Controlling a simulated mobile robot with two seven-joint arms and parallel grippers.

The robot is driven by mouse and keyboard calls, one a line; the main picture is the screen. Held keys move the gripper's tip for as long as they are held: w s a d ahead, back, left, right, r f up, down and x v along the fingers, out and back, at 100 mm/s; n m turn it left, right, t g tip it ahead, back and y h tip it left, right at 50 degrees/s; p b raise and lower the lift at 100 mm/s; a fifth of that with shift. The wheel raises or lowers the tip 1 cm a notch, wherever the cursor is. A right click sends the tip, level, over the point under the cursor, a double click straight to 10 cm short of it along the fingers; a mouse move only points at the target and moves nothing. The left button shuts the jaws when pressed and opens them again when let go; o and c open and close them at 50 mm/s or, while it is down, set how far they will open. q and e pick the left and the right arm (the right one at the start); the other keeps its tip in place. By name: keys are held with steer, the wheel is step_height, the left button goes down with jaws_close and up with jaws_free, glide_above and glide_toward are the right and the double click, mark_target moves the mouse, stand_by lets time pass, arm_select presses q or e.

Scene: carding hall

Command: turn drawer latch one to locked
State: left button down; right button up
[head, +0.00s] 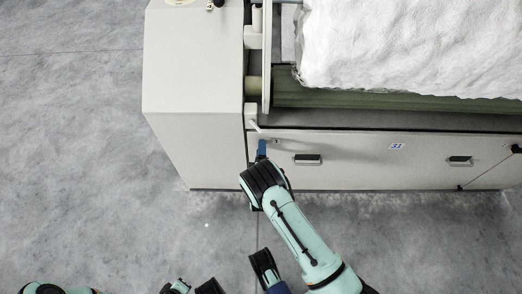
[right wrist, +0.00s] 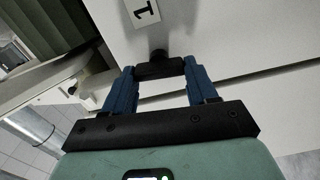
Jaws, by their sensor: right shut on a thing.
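Drawer latch one (right wrist: 158,66) is a small black knob with a crossbar on the pale drawer front. In the right wrist view it sits just below a white label (right wrist: 141,12) reading 1. The blue fingers of my right gripper (right wrist: 160,80) are on either side of the crossbar, shut on it. In the head view my right gripper (head: 262,149) reaches the left end of the drawer front, and its fingers and wrist cover the latch there. I cannot tell whether the latch stands at locked. My left gripper does not show clearly in the head view.
The pale machine front (head: 350,172) has two black handles (head: 308,159) (head: 460,161) and a label marked 31 (head: 397,146). Another black knob (head: 516,149) is at the far right. White fibre (head: 400,45) lies above a green roller (head: 390,98). The grey floor (head: 80,170) at left is clear.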

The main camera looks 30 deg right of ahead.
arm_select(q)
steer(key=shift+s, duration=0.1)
arm_select(e)
steer(key=shift+f+n, duration=0.1)
steer(key=shift+n, duration=0.5)
steer(key=shift+s+d, duration=0.1)
steer(key=o, duration=1.1)
steer(key=shift+c, duration=0.2)
arm_select(q)
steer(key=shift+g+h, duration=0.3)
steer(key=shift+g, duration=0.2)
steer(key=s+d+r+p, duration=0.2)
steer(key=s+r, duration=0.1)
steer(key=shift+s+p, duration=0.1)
steer(key=shift+p, duration=0.25)
arm_select(e)
steer(key=v, duration=1.3)
steer(key=shift+a, duration=0.2)
